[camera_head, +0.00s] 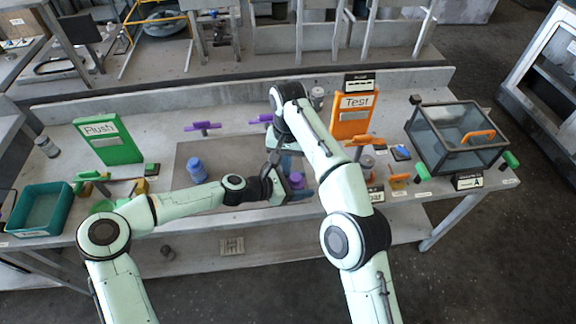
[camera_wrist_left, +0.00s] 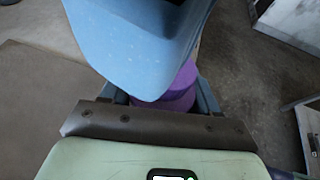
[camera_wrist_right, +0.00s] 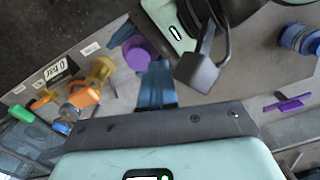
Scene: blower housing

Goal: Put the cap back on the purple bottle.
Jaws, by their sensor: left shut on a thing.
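A purple round body, which I take as the purple bottle (camera_head: 296,180), is at the front right of the grey mat. My left gripper (camera_head: 295,193) comes in from the left and is shut on it. In the left wrist view the purple bottle (camera_wrist_left: 178,95) sits between the blue fingers, partly hidden by a large blue shape close to the camera. In the right wrist view purple (camera_wrist_right: 140,55) shows just beyond my right gripper (camera_wrist_right: 154,70), whose blue fingers look closed together. I cannot tell the cap apart from the bottle.
A blue bottle (camera_head: 197,170) stands on the mat (camera_head: 225,150). Purple T-shaped handles (camera_head: 203,127) lie behind. A green sign (camera_head: 108,140) and teal bin (camera_head: 42,208) are left. An orange sign (camera_head: 353,115), orange valve parts (camera_head: 398,180) and glass box (camera_head: 455,135) are right. My two arms nearly meet.

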